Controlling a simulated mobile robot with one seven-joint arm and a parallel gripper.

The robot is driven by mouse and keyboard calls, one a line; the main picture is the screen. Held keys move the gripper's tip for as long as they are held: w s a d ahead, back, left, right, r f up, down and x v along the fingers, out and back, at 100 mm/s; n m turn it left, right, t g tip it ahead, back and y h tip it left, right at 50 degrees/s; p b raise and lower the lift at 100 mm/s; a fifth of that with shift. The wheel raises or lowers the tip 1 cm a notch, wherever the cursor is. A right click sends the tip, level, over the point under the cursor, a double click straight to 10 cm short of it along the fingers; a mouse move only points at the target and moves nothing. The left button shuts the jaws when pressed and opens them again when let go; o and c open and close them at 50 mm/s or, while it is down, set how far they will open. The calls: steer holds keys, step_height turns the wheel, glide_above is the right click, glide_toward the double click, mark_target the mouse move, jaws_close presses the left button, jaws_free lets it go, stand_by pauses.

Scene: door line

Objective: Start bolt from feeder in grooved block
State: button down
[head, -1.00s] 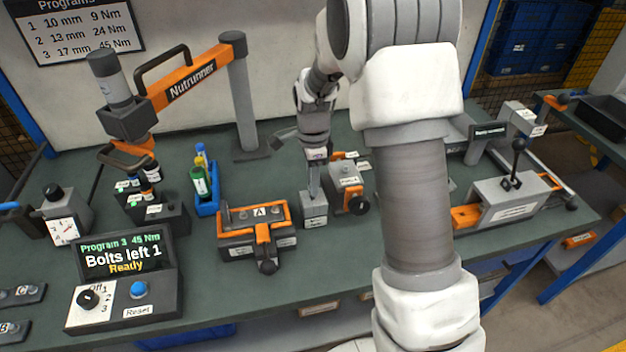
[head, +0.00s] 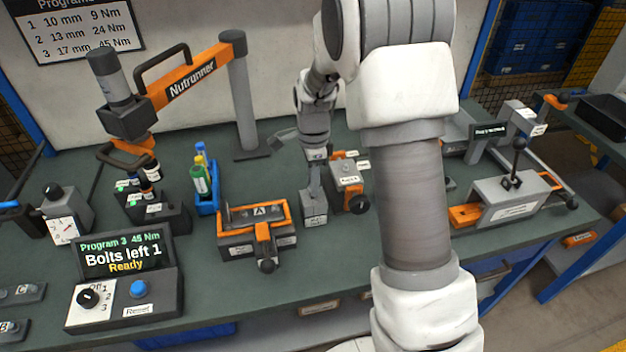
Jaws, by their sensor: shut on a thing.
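My gripper (head: 314,190) points down, just above and touching or nearly touching a small grey block (head: 313,207) with a label on its front. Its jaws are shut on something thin. That piece, likely the bolt, is too small and too hidden to make out. A grey box with an orange top and a black knob (head: 348,185) stands just right of the gripper. An orange-framed fixture marked A (head: 256,216), with a clamp handle in front, stands to the left. I cannot tell for sure which is the feeder and which the grooved block.
The nutrunner (head: 185,78) hangs on its arm at the back left. A control box (head: 122,290) reads "Bolts left 1" and "Ready". A blue bottle rack (head: 207,197) stands left of centre. A lever fixture (head: 510,200) is at right. The front bench between is clear.

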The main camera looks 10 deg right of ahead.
steer(key=shift+f+b, duration=0.55)
steer(key=shift+f, duration=0.5)
stand_by(1.6)
stand_by(0.8)
steer(key=shift+c, duration=0.8)
jaws_free()
steer(key=shift+r, duration=0.1)
steer(key=shift+r+p, duration=2.3)
steer(key=shift+r, duration=0.65)
